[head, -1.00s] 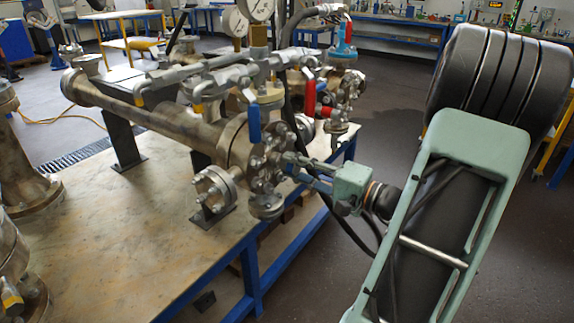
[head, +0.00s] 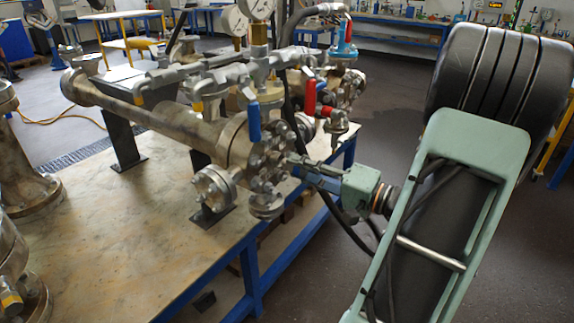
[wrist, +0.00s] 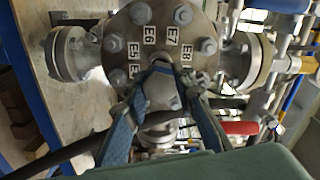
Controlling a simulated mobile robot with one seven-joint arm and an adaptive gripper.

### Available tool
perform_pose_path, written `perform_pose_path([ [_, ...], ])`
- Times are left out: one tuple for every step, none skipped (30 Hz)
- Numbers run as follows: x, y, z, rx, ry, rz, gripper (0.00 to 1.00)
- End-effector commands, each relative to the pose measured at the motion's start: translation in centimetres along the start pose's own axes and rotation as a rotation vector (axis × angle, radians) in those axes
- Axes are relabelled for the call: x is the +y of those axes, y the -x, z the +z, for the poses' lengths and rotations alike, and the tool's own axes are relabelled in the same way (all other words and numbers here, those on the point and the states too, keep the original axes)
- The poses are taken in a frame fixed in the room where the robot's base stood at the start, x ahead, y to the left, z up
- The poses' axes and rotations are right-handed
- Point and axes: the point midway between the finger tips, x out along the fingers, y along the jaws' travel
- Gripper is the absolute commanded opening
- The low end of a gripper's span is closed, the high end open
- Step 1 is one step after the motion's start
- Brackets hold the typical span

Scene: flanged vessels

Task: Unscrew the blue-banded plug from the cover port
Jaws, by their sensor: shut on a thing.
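The round bolted cover (wrist: 125,40) fills the upper middle of the wrist view, with bolts around it and labels including E6, E7 and E8. In the head view the cover (head: 262,150) is on the near end of the long horizontal vessel (head: 150,118). My gripper (head: 296,161) reaches it from the right. In the wrist view my gripper's (wrist: 170,80) two blue-grey fingers converge at the cover's lower part, shut on the plug (wrist: 162,92), a grey piece between them.
A blue-handled valve (head: 254,121) and a red-handled valve (head: 311,98) stand close above the cover. A side flange (head: 214,187) sticks out to its left. A black hose (wrist: 60,152) passes below the cover.

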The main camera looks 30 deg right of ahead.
Motion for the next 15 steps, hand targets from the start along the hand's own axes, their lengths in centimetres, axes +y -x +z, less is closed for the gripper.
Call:
perform_pose_path([
  [0.00,0.21,-0.02,0.001,0.000,-0.001,0.00],
  [0.00,0.30,-0.01,0.001,0.000,-0.001,0.00],
  [-0.01,0.39,0.00,0.000,0.000,-0.001,0.00],
  [-0.02,0.43,0.01,0.000,0.000,-0.001,0.00],
  [-0.03,0.45,0.02,0.000,0.000,-0.001,0.00],
  [-0.04,0.46,0.02,-0.001,0.000,-0.001,0.00],
  [-0.04,0.46,0.03,-0.001,0.000,-0.001,0.00],
  [-0.05,0.45,0.03,-0.001,0.000,-0.001,0.00],
  [-0.05,0.45,0.02,-0.001,0.000,-0.001,0.00],
  [-0.05,0.45,0.02,-0.001,0.000,-0.001,0.00],
  [-0.05,0.45,0.02,-0.001,0.000,-0.001,0.00],
  [-0.04,0.46,0.02,-0.001,0.000,-0.001,0.00],
  [-0.03,0.50,0.02,0.000,0.000,-0.001,0.00],
  [-0.02,0.57,0.02,0.000,0.000,0.000,0.00],
  [0.01,0.71,0.02,0.000,0.001,0.000,0.00],
])
